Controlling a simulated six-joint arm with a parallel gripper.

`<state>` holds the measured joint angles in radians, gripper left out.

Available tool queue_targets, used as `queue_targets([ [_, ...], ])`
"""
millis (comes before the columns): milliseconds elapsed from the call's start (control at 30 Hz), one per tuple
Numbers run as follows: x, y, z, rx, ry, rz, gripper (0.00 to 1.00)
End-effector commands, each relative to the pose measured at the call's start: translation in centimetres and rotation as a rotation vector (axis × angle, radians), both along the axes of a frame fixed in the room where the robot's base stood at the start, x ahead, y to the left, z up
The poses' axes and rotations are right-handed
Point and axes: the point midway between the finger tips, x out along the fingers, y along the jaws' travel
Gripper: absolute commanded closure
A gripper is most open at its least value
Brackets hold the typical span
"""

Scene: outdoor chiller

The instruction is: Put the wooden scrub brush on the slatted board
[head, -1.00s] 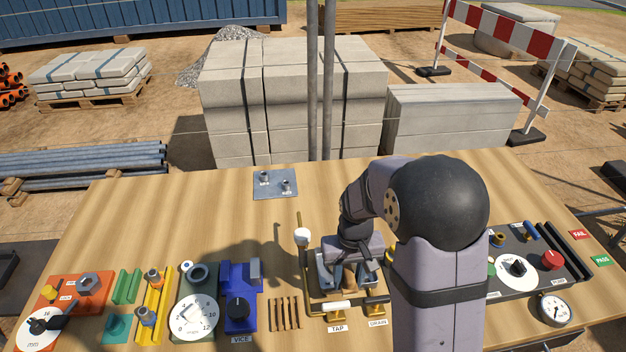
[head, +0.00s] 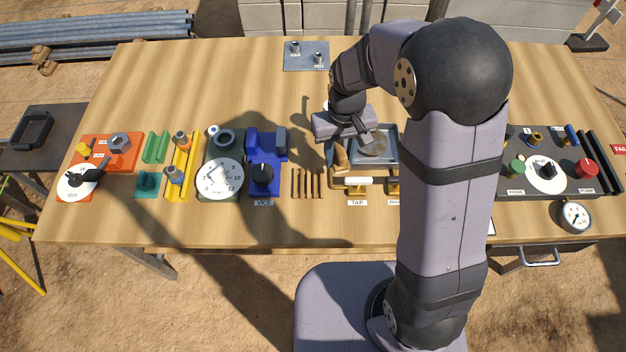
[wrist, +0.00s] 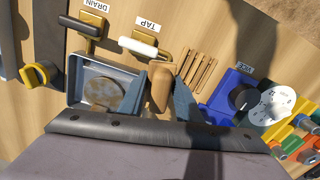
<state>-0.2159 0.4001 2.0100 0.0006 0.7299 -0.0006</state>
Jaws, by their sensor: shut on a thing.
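The wooden scrub brush (wrist: 160,88) is between the two fingers of my gripper (wrist: 163,98) in the wrist view. In the head view the brush (head: 341,156) shows as a tan shape below my gripper (head: 350,138), at the left side of the metal basin. My gripper is shut on it. The brush's underside is hidden. The slatted board (wrist: 196,70) is a row of several thin brown slats just right of the brush in the wrist view. In the head view the board (head: 308,184) lies left of the basin, and its slats are bare.
The grey basin (wrist: 80,70) holds a brown-stained round disc (wrist: 103,92). The white TAP handle (head: 358,181) stands at its front. The blue vice (head: 265,181) stands left of the slatted board.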

Motion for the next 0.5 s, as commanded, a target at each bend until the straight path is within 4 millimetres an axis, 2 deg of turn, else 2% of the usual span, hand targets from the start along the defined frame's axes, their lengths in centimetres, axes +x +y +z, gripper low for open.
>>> queue_targets([
  [33, 0.3, 1.9, -0.3, 0.001, -0.004, 0.047, 0.87],
  [100, 0.5, 3.9, 0.0, 0.002, -0.004, 0.094, 0.87],
  [300, 0.4, 8.0, 1.5, 0.002, -0.004, 0.151, 0.87],
  [367, 0.4, 8.5, 2.3, 0.002, -0.004, 0.117, 0.87],
  [500, 0.1, 8.1, 3.2, 0.001, -0.001, 0.010, 0.87],
])
